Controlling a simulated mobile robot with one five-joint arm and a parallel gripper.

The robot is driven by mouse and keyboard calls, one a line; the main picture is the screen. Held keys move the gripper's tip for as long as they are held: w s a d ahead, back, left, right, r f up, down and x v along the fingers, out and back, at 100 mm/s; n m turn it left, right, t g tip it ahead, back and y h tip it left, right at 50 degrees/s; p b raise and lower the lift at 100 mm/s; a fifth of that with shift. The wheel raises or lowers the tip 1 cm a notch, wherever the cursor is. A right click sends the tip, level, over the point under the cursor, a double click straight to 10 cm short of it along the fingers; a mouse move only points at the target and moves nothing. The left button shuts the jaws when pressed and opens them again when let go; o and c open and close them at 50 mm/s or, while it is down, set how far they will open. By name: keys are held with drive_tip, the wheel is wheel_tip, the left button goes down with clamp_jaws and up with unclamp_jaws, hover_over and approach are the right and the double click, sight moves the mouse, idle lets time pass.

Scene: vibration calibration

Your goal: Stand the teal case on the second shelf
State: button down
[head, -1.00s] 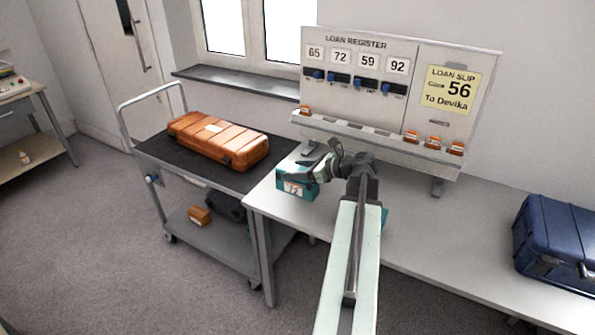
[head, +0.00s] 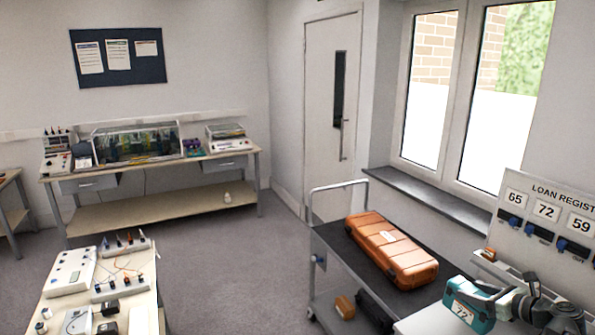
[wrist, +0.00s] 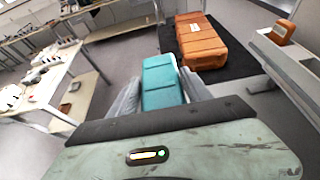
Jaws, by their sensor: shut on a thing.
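The teal case (head: 470,306) bears a label reading 72 and is at the lower right of the head view, by the end of the grey bench. My gripper (head: 503,304) is shut on it. In the wrist view the teal case (wrist: 162,84) sits between the two fingers of my gripper (wrist: 167,100). I cannot tell whether its underside touches the bench. No shelf with a clear "second" level is identifiable in these views.
A trolley (head: 325,268) carries an orange case (head: 390,248) on its black top, left of the teal case. The loan register board (head: 540,215) stands behind my gripper. A workbench (head: 150,205) and a table with instruments (head: 145,300) are at left, with open floor between.

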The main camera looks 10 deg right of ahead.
sight(469, 308)
wheel_tip(469, 308, down, 6)
drive_tip(key=b, duration=0.5)
drive_tip(key=shift+f, duration=0.15)
drive_tip(key=shift+s, duration=0.1)
